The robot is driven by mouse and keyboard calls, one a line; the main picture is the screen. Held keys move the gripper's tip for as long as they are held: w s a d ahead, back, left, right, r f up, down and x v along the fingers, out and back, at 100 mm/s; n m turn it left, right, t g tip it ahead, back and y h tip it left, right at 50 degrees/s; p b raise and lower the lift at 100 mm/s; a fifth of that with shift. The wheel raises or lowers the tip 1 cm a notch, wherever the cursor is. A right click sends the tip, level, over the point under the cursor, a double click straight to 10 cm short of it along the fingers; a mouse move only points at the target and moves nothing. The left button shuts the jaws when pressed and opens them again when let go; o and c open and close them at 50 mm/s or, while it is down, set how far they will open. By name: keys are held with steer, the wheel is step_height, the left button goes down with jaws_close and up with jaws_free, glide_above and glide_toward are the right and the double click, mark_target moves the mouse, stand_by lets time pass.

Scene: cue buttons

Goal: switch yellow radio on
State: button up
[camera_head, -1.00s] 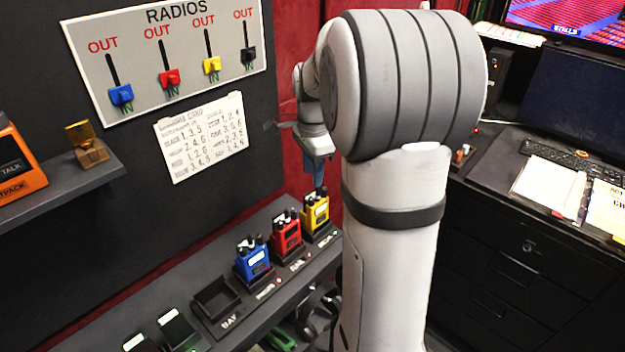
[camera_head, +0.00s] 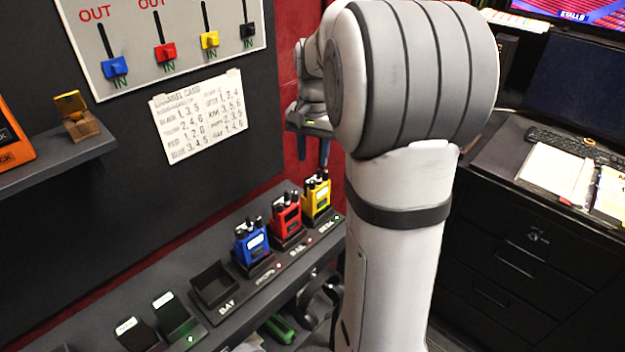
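The yellow radio (camera_head: 317,200) stands upright in the far-right slot of the dock shelf, with dark knobs or an aerial on top. It is beside the red radio (camera_head: 286,219) and the blue radio (camera_head: 251,246). A small green light shows on the shelf edge near it. My gripper (camera_head: 314,151) hangs above the yellow radio, clear of it. Its two blue fingers look apart, with nothing seen between them. My upper arm hides part of the wrist. The radio's switch is too small to make out.
An empty bay (camera_head: 214,287) and dark handheld devices (camera_head: 172,313) lie left along the shelf. A RADIOS slider board (camera_head: 160,75) and a channel card (camera_head: 198,120) are on the wall. A desk (camera_head: 500,165) stands at right.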

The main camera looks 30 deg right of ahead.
mark_target(312, 181)
step_height(312, 181, down, 7)
steer(key=shift+w+f, duration=0.1)
stand_by(0.3)
steer(key=shift+c, duration=0.2)
jaws_close()
